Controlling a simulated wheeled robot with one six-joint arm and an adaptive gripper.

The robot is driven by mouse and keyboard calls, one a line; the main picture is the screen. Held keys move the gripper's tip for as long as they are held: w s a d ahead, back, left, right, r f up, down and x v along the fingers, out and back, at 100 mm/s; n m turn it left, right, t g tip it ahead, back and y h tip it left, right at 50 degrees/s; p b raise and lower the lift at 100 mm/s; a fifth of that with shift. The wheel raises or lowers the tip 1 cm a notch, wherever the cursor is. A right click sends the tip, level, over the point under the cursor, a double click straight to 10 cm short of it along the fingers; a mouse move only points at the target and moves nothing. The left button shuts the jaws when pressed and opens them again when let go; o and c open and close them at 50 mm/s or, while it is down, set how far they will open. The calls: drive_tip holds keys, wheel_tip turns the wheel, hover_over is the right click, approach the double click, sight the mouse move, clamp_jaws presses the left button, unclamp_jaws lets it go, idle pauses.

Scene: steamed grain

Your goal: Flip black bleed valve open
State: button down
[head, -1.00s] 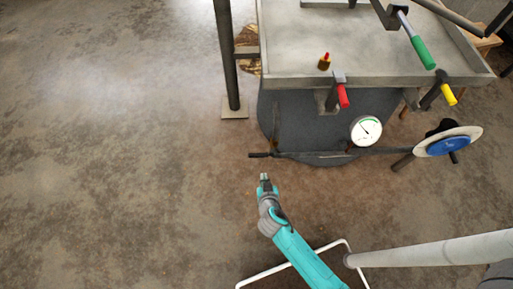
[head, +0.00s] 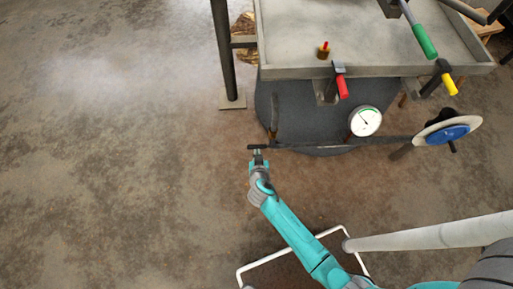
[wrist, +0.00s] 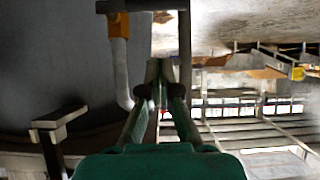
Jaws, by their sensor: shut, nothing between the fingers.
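A black lever end (head: 264,146) sticks out to the left at the lower front of the dark round vessel (head: 318,110). I take it to be the bleed valve's handle. In the wrist view a black bar (wrist: 150,5) crosses the top edge, with a dark arm hanging down on its right and a brass-coloured fitting (wrist: 118,25) on a grey pipe at its left. My gripper (head: 258,153) is shut and empty, right at the lever end in the head view. In the wrist view my gripper's fingertips (wrist: 160,66) lie just below the bar; I cannot tell whether they touch.
A grey tray (head: 330,35) stands above. A dark post (head: 224,60) stands at left. The floor at left is clear.

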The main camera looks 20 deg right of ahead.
hover_over(257, 147)
drive_tip(key=s+a, duration=0.1)
drive_tip(key=s, duration=0.1)
wheel_tip(257, 147, down, 4)
drive_tip(key=r, duration=0.1)
wheel_tip(257, 147, down, 3)
drive_tip(key=shift+w+r, duration=0.1)
drive_tip(key=shift+r, duration=0.05)
drive_tip(key=shift+w+d+f, duration=0.1)
drive_tip(key=shift+w+f, duration=0.05)
drive_tip(key=shift+f, duration=0.75)
